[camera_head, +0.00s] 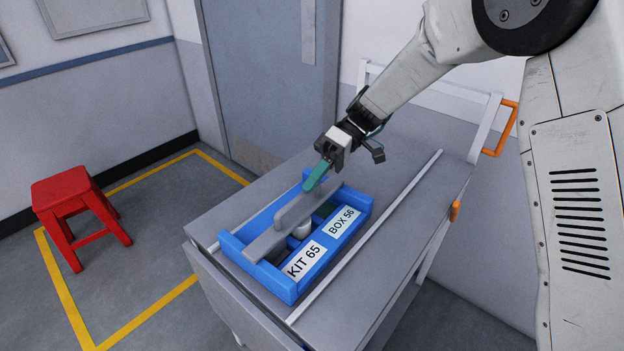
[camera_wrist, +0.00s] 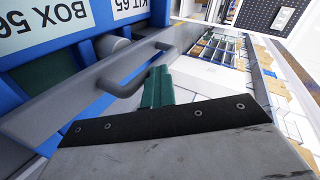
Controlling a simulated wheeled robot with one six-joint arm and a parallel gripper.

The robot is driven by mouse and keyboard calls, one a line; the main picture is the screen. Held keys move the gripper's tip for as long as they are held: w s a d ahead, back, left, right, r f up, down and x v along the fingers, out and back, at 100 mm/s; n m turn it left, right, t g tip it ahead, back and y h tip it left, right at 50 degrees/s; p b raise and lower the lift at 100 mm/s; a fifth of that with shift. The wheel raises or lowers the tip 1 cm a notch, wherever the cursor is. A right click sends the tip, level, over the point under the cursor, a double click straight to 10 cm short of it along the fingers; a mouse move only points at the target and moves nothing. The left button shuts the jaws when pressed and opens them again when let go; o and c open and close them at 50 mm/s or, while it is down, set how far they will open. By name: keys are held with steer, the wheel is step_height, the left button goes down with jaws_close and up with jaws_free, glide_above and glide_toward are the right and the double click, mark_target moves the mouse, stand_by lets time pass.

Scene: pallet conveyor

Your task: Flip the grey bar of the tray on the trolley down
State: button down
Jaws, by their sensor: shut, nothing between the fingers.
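The blue tray (camera_head: 284,288) lies on the trolley's grey top (camera_head: 352,290), with labels "KIT 65" and "BOX 56" on it. The tray's grey bar (camera_head: 272,240) runs lengthwise over it, above the contents. In the wrist view the bar (camera_wrist: 70,108) crosses from lower left to upper right and carries a grey loop handle (camera_wrist: 128,88). My gripper (camera_head: 313,184) has teal fingers, shut and empty, pointing down at the bar's far end. In the wrist view the fingertips (camera_wrist: 157,72) are close beside the handle. I cannot tell whether they touch.
Pale rails (camera_head: 400,198) flank the tray on the trolley. The trolley has orange-gripped handles (camera_head: 507,126) at the right. A red stool (camera_head: 75,205) stands on the floor at left.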

steer(key=v, duration=1.1)
steer(key=shift+d+r, duration=0.3)
steer(key=shift+r, duration=0.25)
steer(key=shift+s, duration=0.15)
